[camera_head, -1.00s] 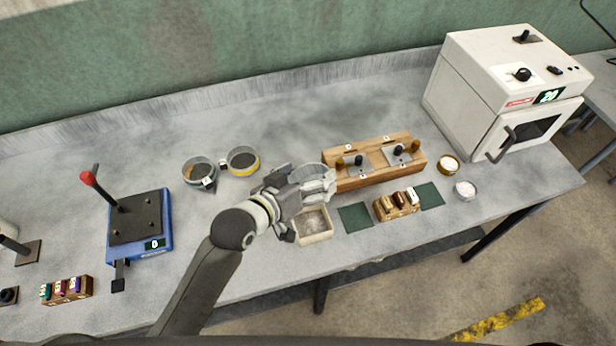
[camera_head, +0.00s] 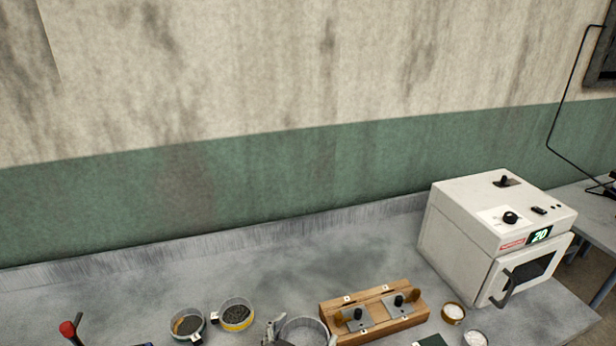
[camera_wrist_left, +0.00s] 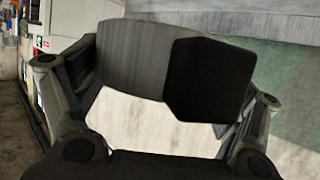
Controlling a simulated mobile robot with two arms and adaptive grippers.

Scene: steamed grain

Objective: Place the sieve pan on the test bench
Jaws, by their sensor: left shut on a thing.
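The sieve pan (camera_head: 305,328) is a round, grey, metallic pan at the bottom edge of the head view, just left of the wooden block. Its lower part is cut off by the frame. My left gripper (camera_head: 274,332) is at its left side and is shut on it. In the left wrist view, a grey curved wall with a dark block (camera_wrist_left: 208,80) fills the space between the fingers. The test bench (camera_head: 270,265) is the grey worktop; I cannot tell whether the pan touches it. My right gripper is not in view.
A wooden block (camera_head: 375,312) with metal plates is to the right. Small dishes (camera_head: 453,313) and a white oven (camera_head: 500,238) stand farther right. The back of the bench is clear.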

